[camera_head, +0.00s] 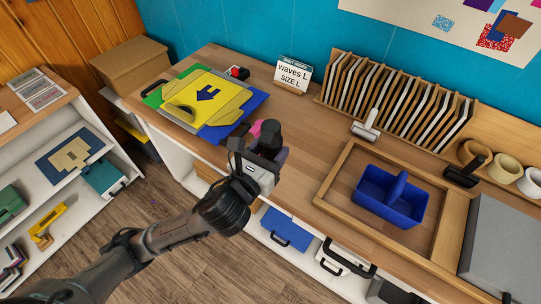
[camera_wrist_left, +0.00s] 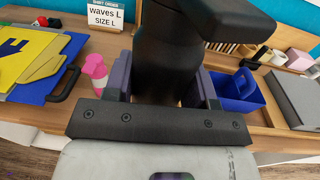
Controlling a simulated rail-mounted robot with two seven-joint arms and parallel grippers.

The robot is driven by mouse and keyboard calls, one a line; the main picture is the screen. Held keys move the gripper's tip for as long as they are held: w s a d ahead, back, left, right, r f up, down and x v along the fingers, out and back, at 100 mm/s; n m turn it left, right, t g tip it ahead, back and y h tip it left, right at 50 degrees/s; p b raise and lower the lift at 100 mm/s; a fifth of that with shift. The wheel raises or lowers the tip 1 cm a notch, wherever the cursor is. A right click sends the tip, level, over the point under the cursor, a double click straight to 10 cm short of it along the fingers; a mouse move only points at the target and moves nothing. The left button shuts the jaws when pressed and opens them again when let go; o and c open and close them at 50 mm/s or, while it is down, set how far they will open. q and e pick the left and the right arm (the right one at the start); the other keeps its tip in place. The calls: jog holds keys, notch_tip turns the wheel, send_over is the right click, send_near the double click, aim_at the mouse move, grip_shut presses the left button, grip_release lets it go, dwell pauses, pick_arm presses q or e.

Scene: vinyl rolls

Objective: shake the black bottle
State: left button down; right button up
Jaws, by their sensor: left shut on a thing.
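The black bottle (camera_head: 270,131) shows in the head view at the end of my left arm, near the front edge of the workbench. It has a dark body and a head that juts to one side. My right gripper is in no view.
A pink bottle (camera_head: 255,127) stands close behind to the left. Stacked yellow, blue and green boards (camera_head: 225,95) lie farther left. A size sign (camera_head: 293,74), a rack of panels (camera_head: 395,100), a wooden frame (camera_head: 331,186) and a blue caddy (camera_head: 388,203) stand to the right.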

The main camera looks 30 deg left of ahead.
aim_at(271, 134)
pick_arm(q)
jog(key=f, duration=0.2)
jog(key=shift+s+f, duration=0.2)
jog(key=shift+f, duration=0.1)
jog(key=r, duration=0.7)
jog(key=shift+w+r, duration=0.3)
jog(key=shift+r, duration=0.1)
jog(key=f, duration=0.7)
jog(key=shift+s+f, duration=0.3)
jog(key=shift+f, duration=0.1)
jog(key=shift+r, duration=0.15)
jog(key=shift+w+r, duration=0.1)
jog(key=shift+w, duration=0.1)
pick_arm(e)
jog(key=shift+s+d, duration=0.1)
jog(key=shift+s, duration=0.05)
